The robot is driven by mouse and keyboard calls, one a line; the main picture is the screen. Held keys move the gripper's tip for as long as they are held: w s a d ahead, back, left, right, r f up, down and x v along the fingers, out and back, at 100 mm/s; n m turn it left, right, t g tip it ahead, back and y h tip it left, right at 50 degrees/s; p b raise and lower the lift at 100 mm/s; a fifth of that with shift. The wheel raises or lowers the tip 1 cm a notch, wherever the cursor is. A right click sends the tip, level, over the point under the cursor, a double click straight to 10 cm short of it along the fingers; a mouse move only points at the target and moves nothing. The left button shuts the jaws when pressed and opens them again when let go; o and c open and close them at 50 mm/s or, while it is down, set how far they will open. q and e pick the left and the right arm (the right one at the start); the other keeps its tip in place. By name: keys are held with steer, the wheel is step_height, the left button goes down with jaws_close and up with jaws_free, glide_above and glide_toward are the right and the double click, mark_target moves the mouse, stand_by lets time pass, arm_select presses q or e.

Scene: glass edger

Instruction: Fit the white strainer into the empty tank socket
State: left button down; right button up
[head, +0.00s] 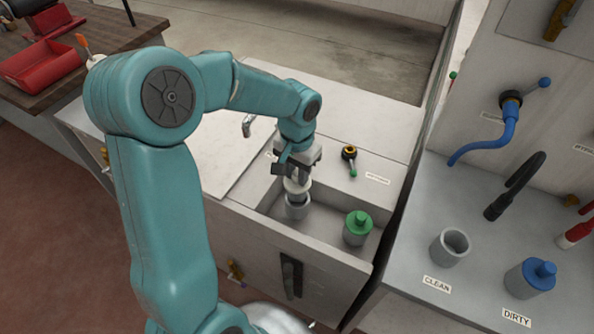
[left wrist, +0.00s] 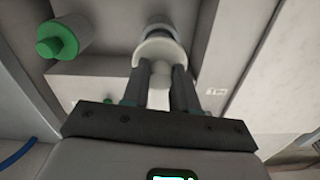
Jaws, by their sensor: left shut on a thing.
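My left gripper (head: 298,172) is shut on the white strainer (head: 297,187) in the recessed tank. The strainer sits right over the grey tank socket (head: 296,207), upright or nearly so; whether it is seated fully I cannot tell. In the left wrist view my left gripper (left wrist: 172,85) has its two fingers on either side of the strainer's knob, and the strainer's white flange (left wrist: 158,50) shows beyond the fingertips. A green strainer (head: 357,225) stands in another socket to the right; it also shows in the left wrist view (left wrist: 60,38). My right gripper is not in view.
A black and yellow valve with a green-tipped handle (head: 350,158) is on the ledge behind the tank. A red bin (head: 42,72) sits at left.

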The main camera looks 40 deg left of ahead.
mark_target(297, 188)
arm_select(q)
steer(key=shift+f+b, duration=2.9)
steer(key=shift+f, duration=0.45)
steer(key=c, duration=0.8)
jaws_free()
steer(key=shift+r, duration=0.1)
steer(key=shift+r, duration=0.1)
step_height(297, 188, up, 16)
steer(key=shift+r+p, duration=0.1)
steer(key=shift+p, duration=0.8)
steer(key=shift+s, duration=0.1)
